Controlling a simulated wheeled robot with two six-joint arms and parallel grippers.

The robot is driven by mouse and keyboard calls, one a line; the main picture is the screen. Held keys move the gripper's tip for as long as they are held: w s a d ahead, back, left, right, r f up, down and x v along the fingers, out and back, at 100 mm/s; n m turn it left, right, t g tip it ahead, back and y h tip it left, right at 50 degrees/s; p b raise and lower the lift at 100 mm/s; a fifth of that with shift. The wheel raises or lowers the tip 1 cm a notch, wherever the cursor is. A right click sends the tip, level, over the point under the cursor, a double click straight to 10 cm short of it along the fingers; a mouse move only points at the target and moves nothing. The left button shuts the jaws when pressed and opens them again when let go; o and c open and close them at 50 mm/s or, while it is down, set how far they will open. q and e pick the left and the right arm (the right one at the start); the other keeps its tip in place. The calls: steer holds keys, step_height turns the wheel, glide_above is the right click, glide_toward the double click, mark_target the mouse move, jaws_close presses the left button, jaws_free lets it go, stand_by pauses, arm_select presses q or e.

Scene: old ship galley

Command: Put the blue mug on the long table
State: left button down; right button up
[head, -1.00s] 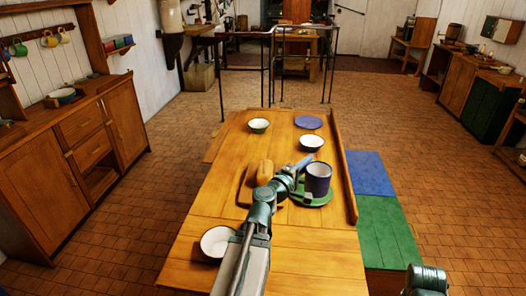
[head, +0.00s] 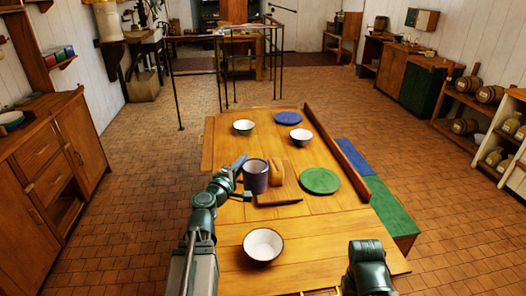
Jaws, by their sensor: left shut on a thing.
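The blue mug (head: 255,178), dark blue outside and white inside, is upright in my left gripper (head: 243,183). The gripper is shut on its left side. The mug shows over the long table (head: 225,210), at the left end of a cutting board with a loaf. I cannot tell whether its base touches the wood or hangs just above it. My right arm shows only as a green joint at the bottom right. Its gripper is out of view.
The cutting board (head: 285,195) bears a loaf (head: 276,172). Around it are a green plate (head: 320,181), a blue plate (head: 288,118) and bowls (head: 244,127), (head: 301,135), (head: 262,245). A raised rail (head: 335,147) runs along the right edge. Bare wood lies front left.

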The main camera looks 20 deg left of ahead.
arm_select(q)
steer(key=w+a+f+n+g+y+b, duration=0.1)
steer(key=w+a+f+n+y+b, duration=0.15)
steer(key=w+f+b, duration=0.65)
steer(key=w+a+f+n+y+b, duration=0.1)
steer(key=w+a+f+y+b, duration=0.2)
steer(key=f+b, duration=0.9)
steer(key=shift+w+a+f+b, duration=0.65)
steer(key=shift+a+f+b, duration=0.2)
steer(key=shift+a, duration=1.55)
steer(key=shift+w+a+f+b, duration=0.7)
steer(key=shift+a+f, duration=0.15)
steer(key=shift+a, duration=1.5)
steer(key=shift+w+a+f+b, duration=0.6)
steer(key=shift+a+f+b, duration=0.25)
steer(key=shift+a, duration=1.55)
steer(key=shift+f, duration=0.25)
steer(key=c, duration=0.9)
jaws_free()
steer(key=shift+r, duration=0.1)
steer(key=shift+o, duration=0.2)
steer(key=shift+r, duration=0.2)
steer(key=v, duration=1.2)
